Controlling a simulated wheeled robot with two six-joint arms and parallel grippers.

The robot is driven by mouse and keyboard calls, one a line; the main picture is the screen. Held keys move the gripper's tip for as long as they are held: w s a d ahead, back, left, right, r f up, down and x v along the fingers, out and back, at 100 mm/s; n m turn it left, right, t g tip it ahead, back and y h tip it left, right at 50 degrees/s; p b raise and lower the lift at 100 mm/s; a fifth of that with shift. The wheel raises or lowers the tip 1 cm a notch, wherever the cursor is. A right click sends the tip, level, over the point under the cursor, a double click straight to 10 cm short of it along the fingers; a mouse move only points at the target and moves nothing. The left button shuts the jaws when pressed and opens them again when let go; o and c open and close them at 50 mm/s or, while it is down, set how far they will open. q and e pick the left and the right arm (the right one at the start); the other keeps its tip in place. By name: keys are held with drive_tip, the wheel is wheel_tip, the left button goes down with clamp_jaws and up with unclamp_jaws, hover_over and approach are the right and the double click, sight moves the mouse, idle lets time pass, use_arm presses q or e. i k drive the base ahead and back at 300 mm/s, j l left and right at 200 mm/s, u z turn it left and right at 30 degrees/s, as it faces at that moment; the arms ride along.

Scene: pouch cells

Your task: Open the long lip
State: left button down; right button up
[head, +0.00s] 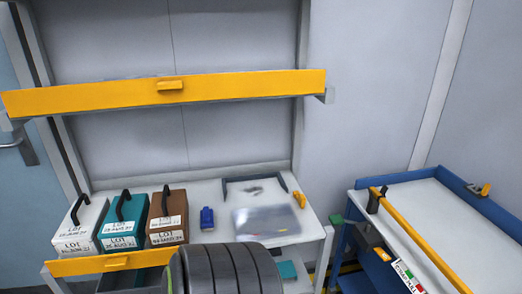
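A long yellow lip (222,86) with a small yellow handle (170,85) near its middle runs across the upper level of the rack. It stands upright along the front edge, and what is behind it is hidden. A shorter yellow lip (88,267) with its own handle (117,262) runs along the front left of the lower shelf. A yellow bar (418,236) also runs along the near side of the blue cart. I cannot tell for certain which of these the task names.
The lower shelf (213,186) holds a white box (75,232), a teal box (121,230), a brown box (167,222), a blue object (207,218) and a clear bag (266,221). The blue cart's white top (440,215) at right is mostly clear.

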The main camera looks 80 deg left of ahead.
sight(152, 257)
drive_tip(key=u, duration=3.5)
